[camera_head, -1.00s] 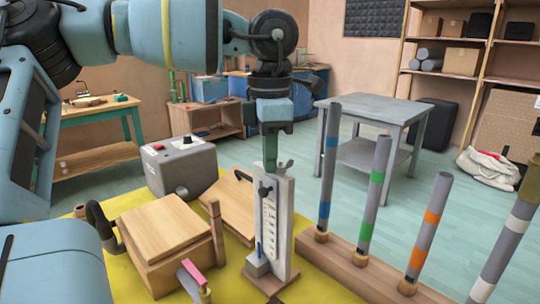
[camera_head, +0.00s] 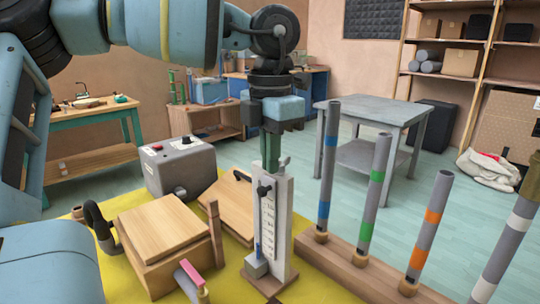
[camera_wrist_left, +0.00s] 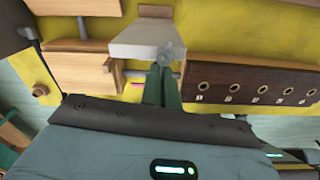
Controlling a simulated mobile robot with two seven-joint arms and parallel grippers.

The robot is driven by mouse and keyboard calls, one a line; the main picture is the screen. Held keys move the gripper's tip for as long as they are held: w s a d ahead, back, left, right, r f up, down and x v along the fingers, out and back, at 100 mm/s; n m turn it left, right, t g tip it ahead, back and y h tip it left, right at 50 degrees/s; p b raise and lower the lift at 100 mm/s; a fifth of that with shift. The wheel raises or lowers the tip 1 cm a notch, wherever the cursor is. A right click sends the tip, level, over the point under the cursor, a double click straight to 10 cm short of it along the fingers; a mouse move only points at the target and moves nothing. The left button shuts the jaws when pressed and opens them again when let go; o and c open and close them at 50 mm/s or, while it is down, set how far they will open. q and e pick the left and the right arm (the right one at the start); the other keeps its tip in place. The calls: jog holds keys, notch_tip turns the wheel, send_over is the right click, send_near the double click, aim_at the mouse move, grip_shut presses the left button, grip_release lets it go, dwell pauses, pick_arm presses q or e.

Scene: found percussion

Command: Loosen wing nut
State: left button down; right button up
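A pale upright board with a scale (camera_head: 283,225) stands on a small wooden base on the yellow mat. A dark grey wing nut (camera_head: 284,162) sits at its top right. My left gripper (camera_head: 270,166) points down at the board's top, its fingertips close beside the wing nut. In the left wrist view the two fingers (camera_wrist_left: 160,75) lie close together, with the grey wing nut (camera_wrist_left: 168,52) just past their tips. Whether they touch or grip it I cannot tell. A black knob (camera_head: 264,190) is on the board's side.
A wooden rail (camera_head: 345,268) with several colour-banded tubes (camera_head: 372,195) stands to the right. A wooden box (camera_head: 163,232), a slanted wooden panel (camera_head: 228,207) and a grey control box (camera_head: 181,167) stand to the left. A grey table (camera_head: 372,110) is behind.

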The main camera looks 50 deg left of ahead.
pick_arm(q)
jog(key=shift+d+r+n+b, duration=0.1)
jog(key=shift+d+n+b, duration=0.1)
jog(key=shift+n, duration=0.8)
jog(key=shift+d+n+b, duration=0.1)
jog(key=shift+n+b, duration=0.1)
jog(key=shift+n, duration=0.8)
jog(key=n, duration=0.2)
jog(key=n+b, duration=0.1)
jog(key=n, duration=0.1)
jog(key=shift+w+d, duration=0.2)
jog(key=shift+d, duration=0.1)
jog(key=n, duration=0.4)
jog(key=shift+w+d, duration=0.25)
